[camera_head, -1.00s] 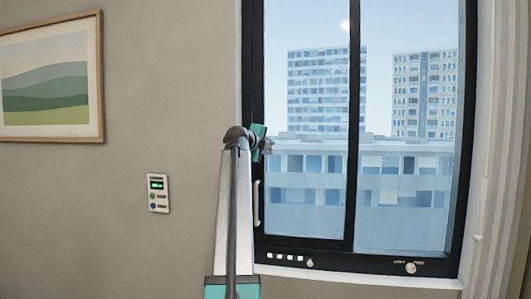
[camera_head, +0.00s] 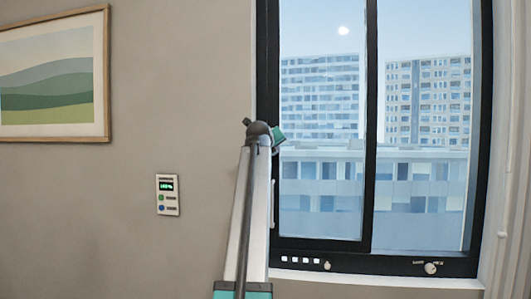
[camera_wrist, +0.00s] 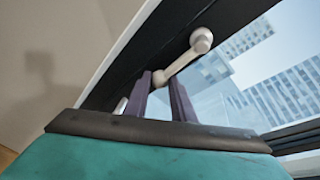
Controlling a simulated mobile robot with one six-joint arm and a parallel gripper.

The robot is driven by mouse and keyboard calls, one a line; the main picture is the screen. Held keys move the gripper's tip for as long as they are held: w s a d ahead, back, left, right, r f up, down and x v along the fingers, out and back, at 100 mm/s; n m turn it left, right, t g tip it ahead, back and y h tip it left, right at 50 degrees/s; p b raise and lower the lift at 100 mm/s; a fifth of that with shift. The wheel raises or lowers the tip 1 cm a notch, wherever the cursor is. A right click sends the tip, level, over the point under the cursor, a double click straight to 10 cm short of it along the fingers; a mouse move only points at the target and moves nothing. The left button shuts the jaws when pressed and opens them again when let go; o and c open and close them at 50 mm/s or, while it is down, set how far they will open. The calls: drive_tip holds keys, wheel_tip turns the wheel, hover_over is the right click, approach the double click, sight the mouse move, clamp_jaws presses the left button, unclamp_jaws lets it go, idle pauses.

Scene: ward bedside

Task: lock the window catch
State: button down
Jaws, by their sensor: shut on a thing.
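The window (camera_head: 320,249) has a dark frame and fills the right of the head view. A small pale round knob (camera_head: 430,268), which looks like the catch, sits on the bottom rail at the right, with tiny lettering above it. A pale handle (camera_head: 272,205) stands on the left side of the frame, mostly hidden behind my arm. In the wrist view, the handle (camera_wrist: 186,56) runs from a round mount down between the two dark fingers of my gripper (camera_wrist: 165,82), which is shut on it. The fingertips are hidden in the head view.
A second small knob (camera_head: 327,265) and a row of white squares (camera_head: 300,260) sit on the bottom rail at the left. A wall panel (camera_head: 168,195) with a green display and a framed picture (camera_head: 55,75) are on the left wall. The space before the right pane is clear.

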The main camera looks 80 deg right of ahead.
drive_tip(key=shift+w+r, duration=0.2)
drive_tip(key=shift+w, duration=0.1)
drive_tip(key=c, duration=1.5)
unclamp_jaws()
drive_tip(key=shift+f, duration=0.1)
drive_tip(key=shift+a, duration=0.1)
drive_tip(key=v, duration=1.3)
drive_tip(key=shift+s+a, duration=0.1)
drive_tip(key=shift+a, duration=0.2)
